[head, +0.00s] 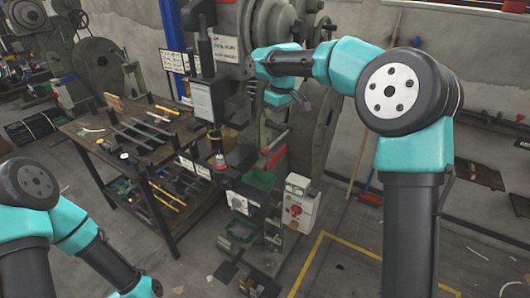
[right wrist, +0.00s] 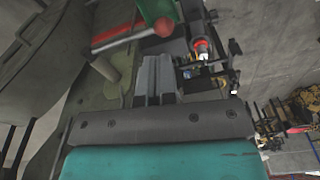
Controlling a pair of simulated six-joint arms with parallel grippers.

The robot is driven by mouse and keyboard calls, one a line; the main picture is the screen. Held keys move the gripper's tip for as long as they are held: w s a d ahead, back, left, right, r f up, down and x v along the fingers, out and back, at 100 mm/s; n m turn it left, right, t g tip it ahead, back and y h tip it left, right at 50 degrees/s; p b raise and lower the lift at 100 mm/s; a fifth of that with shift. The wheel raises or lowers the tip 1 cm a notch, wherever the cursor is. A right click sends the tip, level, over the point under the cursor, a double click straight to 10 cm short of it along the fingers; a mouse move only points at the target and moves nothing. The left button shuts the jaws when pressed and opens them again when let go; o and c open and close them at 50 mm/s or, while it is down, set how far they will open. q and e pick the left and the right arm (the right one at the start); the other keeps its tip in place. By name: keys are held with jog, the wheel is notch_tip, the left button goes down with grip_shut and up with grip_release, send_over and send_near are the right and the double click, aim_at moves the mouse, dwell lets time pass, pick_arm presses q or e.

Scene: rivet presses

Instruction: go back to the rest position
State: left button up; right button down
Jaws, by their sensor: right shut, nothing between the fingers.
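My right arm reaches in from the right in the head view, in front of the press (head: 285,22). My right gripper (head: 301,101) is small there, beside the press column and above the red-handled lever (head: 276,148). In the right wrist view its two grey fingers (right wrist: 155,72) lie together, shut and empty. The red lever (right wrist: 130,35) shows beyond the fingertips, to their upper left. My left arm is at the lower left of the head view and its gripper is outside the picture.
A control box with a red knob (head: 297,211) and a green bin (head: 262,180) sit low on the press. A workbench (head: 128,140) with tools stands to the left. Open floor with a yellow line (head: 309,262) lies in front of the press.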

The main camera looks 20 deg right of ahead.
jog(key=s+a+f+m+y, duration=0.1)
jog(key=s+f, duration=0.2)
jog(key=f, duration=0.8)
jog(key=s+f+m+y, duration=0.1)
jog(key=s+f, duration=0.2)
jog(key=f, duration=0.8)
jog(key=s+a+f+m+y, duration=0.1)
jog(key=s+f, duration=0.2)
jog(key=f, duration=0.8)
jog(key=s+f+m, duration=0.1)
jog(key=s+f, duration=0.3)
jog(key=s, duration=0.3)
jog(key=s+d+f+m, duration=0.1)
jog(key=s+f+m, duration=0.1)
jog(key=s+f, duration=0.3)
jog(key=s+f+m, duration=0.2)
jog(key=s+f, duration=0.3)
jog(key=s, duration=0.5)
jog(key=shift+s+d, duration=0.35)
jog(key=shift+s, duration=0.05)
